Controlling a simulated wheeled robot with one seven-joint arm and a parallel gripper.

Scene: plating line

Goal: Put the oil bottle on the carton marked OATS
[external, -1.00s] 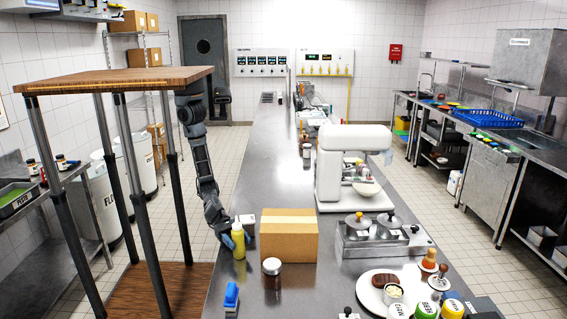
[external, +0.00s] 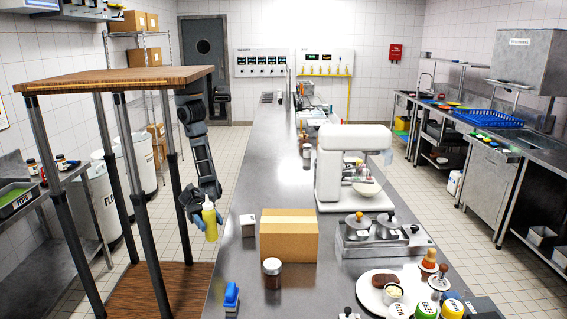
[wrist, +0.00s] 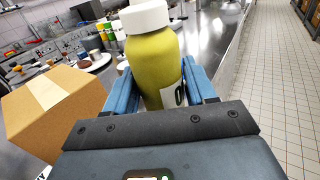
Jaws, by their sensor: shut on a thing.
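The oil bottle is yellow-green with a white cap (external: 209,220). My gripper (external: 203,212) is shut on it and holds it upright near the counter's left edge, seemingly raised above the counter. In the wrist view the bottle (wrist: 152,65) stands between the two blue fingers, with part of a dark letter showing on its label. A brown cardboard carton (external: 288,238) with a tape strip stands on the counter to the right of the gripper. The carton (wrist: 50,108) also shows at the left of the wrist view. No OATS marking is readable on the faces in view.
A small white box (external: 247,226) stands left of the carton. A dark jar (external: 272,272) and a blue-handled item (external: 231,297) are in front. A white mixer (external: 345,170) and a steel pan unit (external: 375,238) stand to the right. The counter beyond the carton is fairly clear.

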